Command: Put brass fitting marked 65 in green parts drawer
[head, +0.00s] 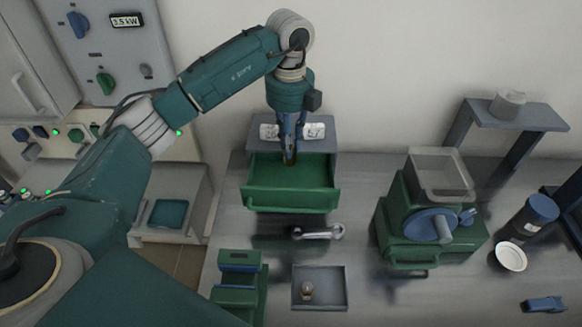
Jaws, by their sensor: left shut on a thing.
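The green parts drawer (262,199) is pulled out from a grey cabinet (325,144) against the wall. My left gripper (290,150) points straight down at the back of the open drawer. It is shut on a small brownish brass fitting (290,158), which is mostly hidden between the fingers. The marking on the fitting cannot be read. I cannot tell whether the fitting touches the drawer floor. The visible drawer floor looks empty. My right gripper is not in view.
A metal handle-like tool (316,232) lies in front of the drawer. A grey tray (334,302) holds a small metallic piece (307,291). A green vise (240,268) stands at left, a green machine (412,222) at right. A blue-lidded jar (532,219) is farther right.

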